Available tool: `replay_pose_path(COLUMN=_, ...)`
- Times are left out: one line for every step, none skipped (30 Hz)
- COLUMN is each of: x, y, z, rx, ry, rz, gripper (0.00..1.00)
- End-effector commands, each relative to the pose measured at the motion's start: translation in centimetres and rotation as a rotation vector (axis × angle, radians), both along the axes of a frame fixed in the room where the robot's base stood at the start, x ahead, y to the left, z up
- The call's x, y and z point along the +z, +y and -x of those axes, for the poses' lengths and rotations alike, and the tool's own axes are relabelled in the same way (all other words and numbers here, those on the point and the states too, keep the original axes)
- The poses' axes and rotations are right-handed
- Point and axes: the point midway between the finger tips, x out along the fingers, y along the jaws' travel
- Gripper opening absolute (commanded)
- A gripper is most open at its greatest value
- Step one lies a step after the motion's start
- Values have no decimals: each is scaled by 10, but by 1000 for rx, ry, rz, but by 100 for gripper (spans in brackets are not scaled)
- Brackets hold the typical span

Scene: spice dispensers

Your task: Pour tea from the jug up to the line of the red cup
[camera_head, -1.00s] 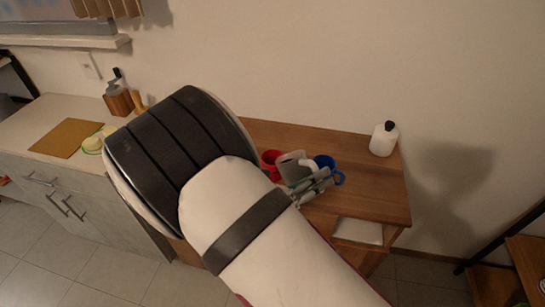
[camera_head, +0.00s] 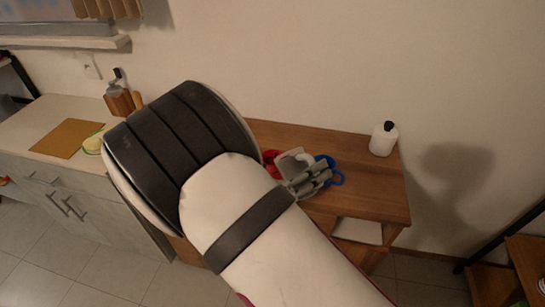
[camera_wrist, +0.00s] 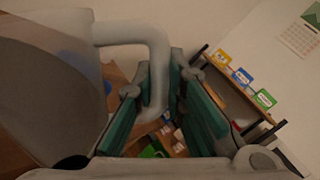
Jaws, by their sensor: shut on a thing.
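The pale grey jug (camera_head: 293,159) is in my gripper (camera_head: 309,181) above the wooden table, tilted toward the left, with its open top beside and partly over the red cup (camera_head: 269,157). Only a small part of the red cup shows; its line and contents are hidden by the jug and my arm. In the wrist view my gripper (camera_wrist: 160,100) has its green-padded fingers shut around the jug's handle; the jug's body (camera_wrist: 50,105) fills the left side. No tea stream can be made out.
A blue cup (camera_head: 333,177) stands just right of my gripper. A white bottle with a black top (camera_head: 383,140) stands at the back right of the wooden table (camera_head: 374,185). The table's right part is clear. A counter with a cutting board (camera_head: 66,138) is at left.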

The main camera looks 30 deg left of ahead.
Motion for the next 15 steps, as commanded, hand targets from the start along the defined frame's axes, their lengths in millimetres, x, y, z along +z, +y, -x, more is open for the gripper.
replay_pose_path(x=1, y=0, z=0, rx=-1, ry=-2, rz=1, gripper=0)
replay_pose_path(x=1, y=0, z=0, rx=0, ry=-2, rz=2, gripper=0)
replay_pose_path(x=2, y=0, z=0, rx=-1, ry=-1, rz=4, gripper=0)
replay_pose_path(x=2, y=1, z=0, rx=-1, ry=0, rz=5, gripper=0)
replay_pose_path(x=2, y=1, z=0, rx=0, ry=0, rz=7, gripper=0)
replay_pose_path(x=2, y=1, z=-1, rx=-1, ry=1, rz=9, gripper=0)
replay_pose_path(x=3, y=1, z=-1, rx=-1, ry=3, rz=10, gripper=0)
replay_pose_path(x=3, y=1, z=-1, rx=0, ry=3, rz=12, gripper=0)
replay_pose_path(x=3, y=1, z=-1, rx=-1, ry=4, rz=13, gripper=0)
replay_pose_path(x=3, y=1, z=-1, rx=-1, ry=4, rz=14, gripper=0)
replay_pose_path(x=4, y=1, z=-1, rx=0, ry=5, rz=16, gripper=0)
replay_pose_path(x=4, y=2, z=-1, rx=-1, ry=6, rz=18, gripper=0)
replay_pose_path(x=4, y=2, z=-1, rx=-1, ry=6, rz=19, gripper=0)
replay_pose_path(x=4, y=2, z=-1, rx=0, ry=7, rz=21, gripper=0)
replay_pose_path(x=5, y=2, z=-1, rx=-1, ry=8, rz=22, gripper=0)
